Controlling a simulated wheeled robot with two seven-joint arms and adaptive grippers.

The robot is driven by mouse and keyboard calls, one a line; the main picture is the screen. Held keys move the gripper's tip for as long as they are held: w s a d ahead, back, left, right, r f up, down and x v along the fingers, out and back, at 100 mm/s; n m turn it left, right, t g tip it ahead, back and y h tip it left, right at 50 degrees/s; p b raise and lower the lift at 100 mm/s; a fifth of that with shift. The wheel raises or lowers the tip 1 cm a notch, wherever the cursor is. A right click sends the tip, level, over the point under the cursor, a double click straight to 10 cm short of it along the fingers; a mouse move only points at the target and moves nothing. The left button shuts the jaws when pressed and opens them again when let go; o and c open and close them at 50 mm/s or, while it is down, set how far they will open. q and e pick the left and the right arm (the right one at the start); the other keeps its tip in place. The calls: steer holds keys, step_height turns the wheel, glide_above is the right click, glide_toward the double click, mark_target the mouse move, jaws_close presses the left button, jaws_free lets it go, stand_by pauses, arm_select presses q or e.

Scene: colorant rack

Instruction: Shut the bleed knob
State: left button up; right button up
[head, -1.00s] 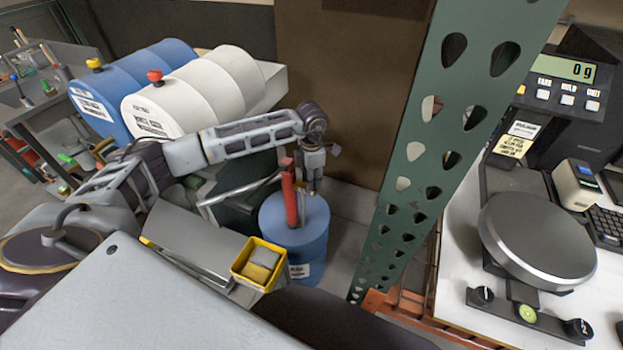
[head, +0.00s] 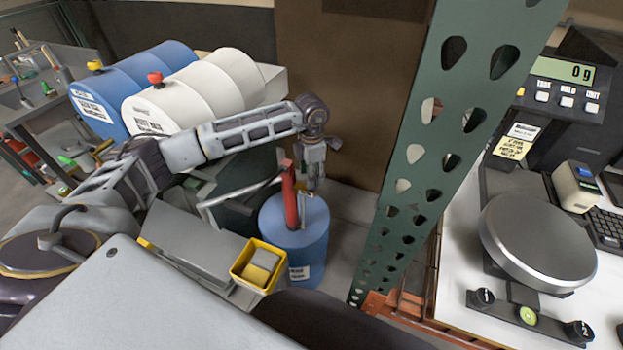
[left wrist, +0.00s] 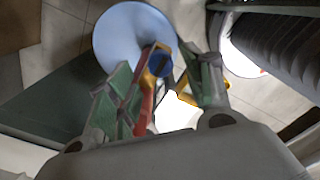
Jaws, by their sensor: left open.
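A small blue round knob (left wrist: 161,64) shows in the left wrist view, with a yellow-orange part beside it, over the pale blue top of an upright drum (left wrist: 118,28). I cannot tell for certain that it is the bleed knob. In the head view the blue drum (head: 308,255) stands on the floor with a red upright pump (head: 289,195) on it; the knob is not clear there. My left gripper (left wrist: 153,68) is open, its green-padded fingers on either side of the knob's area; contact cannot be told. In the head view it (head: 314,183) hangs just right of the pump.
A green perforated post (head: 410,200) rises at the right, before a scale (head: 537,235). Blue (head: 125,85) and white (head: 190,95) drums lie at the back left, with yellow and red knobs.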

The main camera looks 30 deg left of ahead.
arm_select(q)
step_height(320, 180, up, 9)
stand_by(0.5)
arm_select(e)
steer(key=shift+r, duration=0.1)
stand_by(0.4)
arm_select(q)
step_height(320, 180, up, 10)
steer(key=p, duration=0.9)
steer(key=shift+p, duration=0.4)
arm_select(e)
steer(key=s+a+r, duration=0.1)
steer(key=a+r, duration=0.3)
steer(key=r, duration=0.5)
steer(key=shift+s+a+r, duration=0.25)
steer(key=shift+a+r, duration=0.05)
steer(key=shift+a, duration=0.05)
steer(key=shift+r, duration=0.1)
steer(key=shift+d, duration=0.15)
